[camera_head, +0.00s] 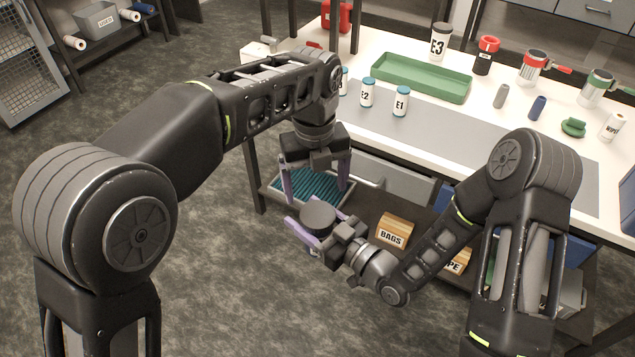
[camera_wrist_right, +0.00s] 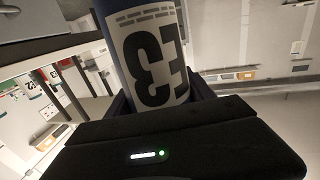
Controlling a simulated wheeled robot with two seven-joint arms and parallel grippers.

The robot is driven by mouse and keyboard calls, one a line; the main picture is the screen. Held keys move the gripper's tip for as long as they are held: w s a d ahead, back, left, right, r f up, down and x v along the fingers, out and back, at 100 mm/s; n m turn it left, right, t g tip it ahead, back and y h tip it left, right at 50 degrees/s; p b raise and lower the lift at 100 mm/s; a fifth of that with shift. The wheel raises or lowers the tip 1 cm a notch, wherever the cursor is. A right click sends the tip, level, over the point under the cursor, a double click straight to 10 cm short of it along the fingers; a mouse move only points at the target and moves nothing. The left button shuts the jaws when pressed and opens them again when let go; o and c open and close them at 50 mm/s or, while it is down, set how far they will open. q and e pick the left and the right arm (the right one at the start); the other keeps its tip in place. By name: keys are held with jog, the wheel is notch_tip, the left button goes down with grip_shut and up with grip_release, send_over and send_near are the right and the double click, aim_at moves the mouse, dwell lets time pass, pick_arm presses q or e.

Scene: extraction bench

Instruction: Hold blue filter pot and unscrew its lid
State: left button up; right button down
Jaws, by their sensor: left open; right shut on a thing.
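My right gripper (camera_head: 310,232) is shut on a blue filter pot, held in front of the bench. In the right wrist view the pot (camera_wrist_right: 152,58) is dark blue with a white label; its dark characters are upside down and include a 3. In the head view the pot's round dark grey lid (camera_head: 318,217) faces up, and its body is mostly hidden below. My left gripper (camera_head: 316,192) points down with its purple fingers spread wide. It is empty, just above and behind the lid, and looks apart from it.
A blue ribbed tray (camera_head: 306,187) and bags box (camera_head: 395,231) sit on the lower shelf. Floor in front is clear.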

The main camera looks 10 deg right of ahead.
aim_at(317, 214)
pick_arm(q)
jog(key=shift+s+d+r, duration=0.15)
jog(key=shift+s+r, duration=0.25)
jog(key=shift+r, duration=0.05)
jog(key=shift+f, duration=0.15)
jog(key=shift+f, duration=3.95)
jog(key=shift+c, duration=0.2)
